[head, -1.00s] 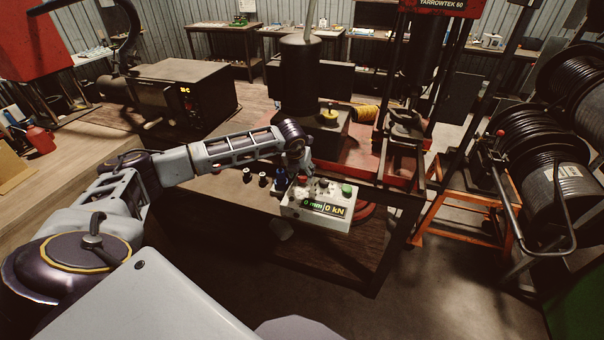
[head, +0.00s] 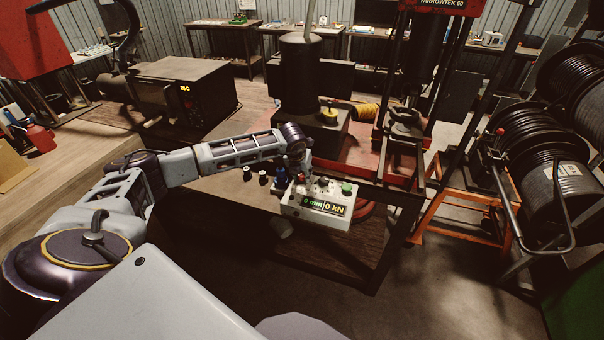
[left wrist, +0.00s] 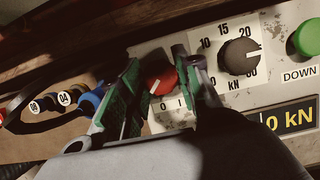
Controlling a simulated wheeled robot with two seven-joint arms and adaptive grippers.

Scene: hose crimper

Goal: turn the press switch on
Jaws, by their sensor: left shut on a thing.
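The press control box (head: 310,211) is white, with a display reading 0 mm and 0 kN. In the left wrist view its red rotary switch (left wrist: 161,77) has a white mark pointing to the lower left, above the labels 0 and I. My left gripper (left wrist: 158,72) has its green-padded fingers on both sides of the red switch, shut on it. In the head view the left gripper (head: 300,168) is over the box's left part and hides the red switch. My right gripper is not in view.
A black kN knob (left wrist: 239,56) and a green DOWN button (left wrist: 307,38) sit right of the switch. A blue fitting (head: 281,179) and two black ones stand close left of the box. The red press frame (head: 392,178) stands behind it.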

